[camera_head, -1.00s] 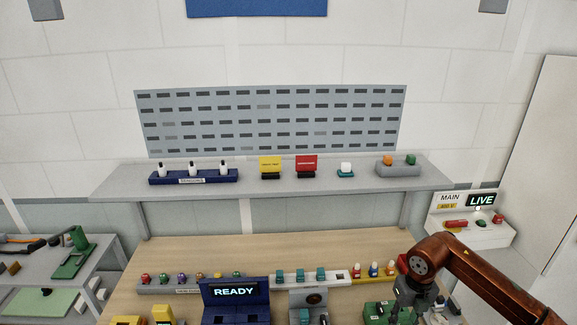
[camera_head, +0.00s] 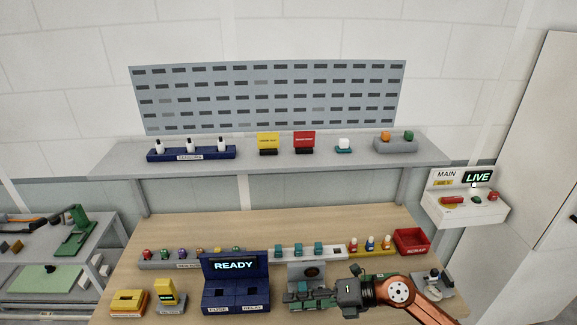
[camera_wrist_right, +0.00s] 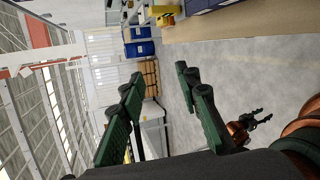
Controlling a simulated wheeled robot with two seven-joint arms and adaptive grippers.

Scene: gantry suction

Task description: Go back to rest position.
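My right gripper (camera_head: 299,298) shows in the head view low over the workbench (camera_head: 300,225), in front of its right-middle part, with its fingers toward the left. In the right wrist view the same gripper (camera_wrist_right: 156,84) has its two green-and-black fingers well apart, with nothing between them. A small orange-brown arm end with a dark gripper (camera_wrist_right: 256,117) shows at the right of the wrist view. It looks like my left one, too small to read. The head view does not show my left gripper.
A navy READY station (camera_head: 235,290) stands left of my right gripper. A red bin (camera_head: 411,241) and a white LIVE panel (camera_head: 468,208) are to the right. A grey shelf (camera_head: 270,173) spans the back. A side table (camera_head: 50,250) is at the left.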

